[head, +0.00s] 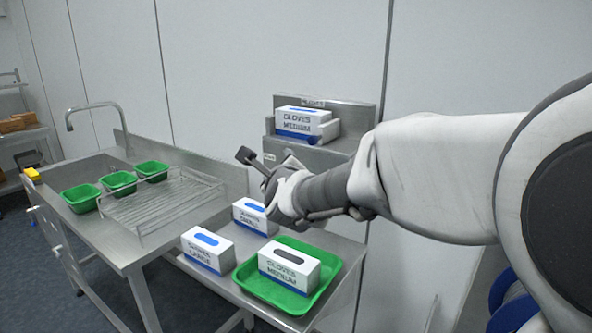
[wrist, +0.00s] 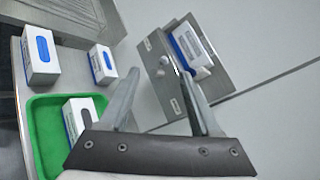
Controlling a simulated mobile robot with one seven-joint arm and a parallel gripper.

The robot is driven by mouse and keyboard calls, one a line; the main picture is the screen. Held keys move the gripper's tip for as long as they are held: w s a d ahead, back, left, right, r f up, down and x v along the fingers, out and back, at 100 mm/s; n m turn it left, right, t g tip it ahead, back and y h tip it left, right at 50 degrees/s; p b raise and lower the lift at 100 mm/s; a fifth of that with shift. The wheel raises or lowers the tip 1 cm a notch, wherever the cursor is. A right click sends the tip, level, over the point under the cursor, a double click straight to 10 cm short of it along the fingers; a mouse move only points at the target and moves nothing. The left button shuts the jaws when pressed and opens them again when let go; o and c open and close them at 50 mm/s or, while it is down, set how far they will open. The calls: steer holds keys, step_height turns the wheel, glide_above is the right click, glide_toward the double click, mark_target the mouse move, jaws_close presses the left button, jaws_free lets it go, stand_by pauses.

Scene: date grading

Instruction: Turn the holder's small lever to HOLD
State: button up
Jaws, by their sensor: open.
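The steel holder (head: 365,115) is fixed to the wall and holds a white and blue GLOVES MEDIUM box (head: 303,118). In the wrist view the holder's plate (wrist: 151,84) is tilted, with the box (wrist: 190,47) at its upper right. A small pale knob-like part (wrist: 164,61), perhaps the lever, shows on the plate near small labels. Its setting and the label words are too small to read. My gripper (head: 262,164) is in front of the holder's lower left. In the wrist view my gripper (wrist: 162,74) has its fingers apart, with nothing between them, around the line of sight to the plate.
Below is a steel table with a green tray (head: 330,262) bearing a GLOVES MEDIUM box (head: 289,268). A GLOVES LARGE box (head: 208,251) and another glove box (head: 254,216) stand beside it. A sink, wire rack (head: 165,205) and green baskets (head: 118,181) are at left.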

steer(key=w+f+m+t+h+b, duration=0.25)
steer(key=w+f+m+h, duration=0.35)
steer(key=m, duration=0.6)
steer(key=w+d+y+p, duration=0.1)
steer(key=w+p, duration=0.2)
steer(key=w, duration=1.3)
steer(key=shift+w+d+f+y, duration=0.2)
steer(key=shift+d+f+y, duration=0.05)
steer(key=shift+y, duration=0.05)
steer(key=shift+g, duration=0.25)
jaws_close()
